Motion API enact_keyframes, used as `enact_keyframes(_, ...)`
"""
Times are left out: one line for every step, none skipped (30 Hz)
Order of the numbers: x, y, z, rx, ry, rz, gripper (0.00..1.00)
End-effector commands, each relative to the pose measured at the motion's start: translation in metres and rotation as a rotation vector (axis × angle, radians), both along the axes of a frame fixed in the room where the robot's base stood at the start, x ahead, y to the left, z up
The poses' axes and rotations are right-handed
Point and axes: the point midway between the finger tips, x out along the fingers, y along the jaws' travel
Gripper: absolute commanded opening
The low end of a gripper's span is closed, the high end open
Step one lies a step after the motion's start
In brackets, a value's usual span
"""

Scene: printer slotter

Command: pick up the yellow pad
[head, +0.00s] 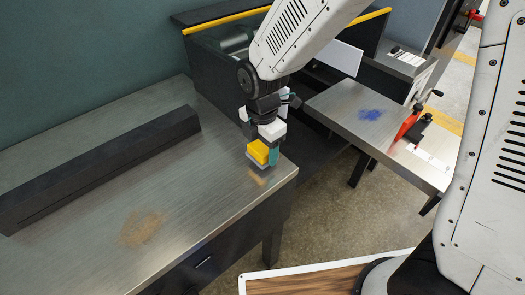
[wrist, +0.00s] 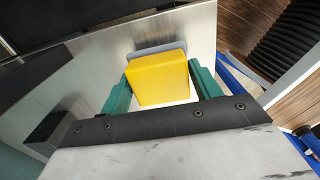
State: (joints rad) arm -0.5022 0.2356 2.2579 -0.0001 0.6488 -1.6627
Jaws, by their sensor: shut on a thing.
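The yellow pad (head: 258,151) is a yellow block with a grey layer at its bottom. In the head view it is at the right corner of the metal table (head: 90,245). My gripper (head: 264,154) points down over that corner, shut on the pad. In the wrist view the yellow pad (wrist: 158,80) sits between the two green fingers of my gripper (wrist: 160,92), with its grey layer at the far side. I cannot tell whether the pad touches the table or is just above it.
A long black bar (head: 100,165) lies along the back left of the table. A brown smudge (head: 143,228) marks the table front. A second metal table (head: 345,112) with a blue smudge (head: 370,114) and a red-handled tool (head: 408,124) stands at the right, across a gap.

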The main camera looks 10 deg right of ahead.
Motion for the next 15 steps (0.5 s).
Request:
enact_keyframes(0.001,0.0,0.008,0.003,-0.004,0.0,0.4)
enact_keyframes(0.001,0.0,0.012,0.002,-0.003,0.0,0.4)
enact_keyframes(0.001,0.0,0.019,0.003,-0.006,0.0,0.4)
enact_keyframes(0.002,-0.007,0.019,0.001,-0.002,-0.004,0.4)
enact_keyframes(0.004,-0.013,0.018,0.001,-0.001,-0.005,0.4)
enact_keyframes(0.007,-0.022,0.019,0.001,-0.001,-0.006,0.4)
enact_keyframes(0.008,-0.028,0.019,0.001,-0.001,-0.006,0.4)
enact_keyframes(0.011,-0.035,0.02,0.001,-0.001,-0.007,0.4)
enact_keyframes(0.014,-0.044,0.021,0.001,-0.001,-0.008,0.4)
enact_keyframes(0.016,-0.052,0.022,0.001,-0.001,-0.007,0.4)
enact_keyframes(0.018,-0.059,0.023,0.001,-0.002,-0.008,0.4)
enact_keyframes(0.021,-0.07,0.024,0.001,-0.002,-0.008,0.4)
enact_keyframes(0.023,-0.078,0.024,0.001,-0.002,-0.008,0.4)
enact_keyframes(0.025,-0.086,0.025,0.001,-0.001,-0.009,0.4)
enact_keyframes(0.028,-0.096,0.026,0.001,-0.001,-0.009,0.4)
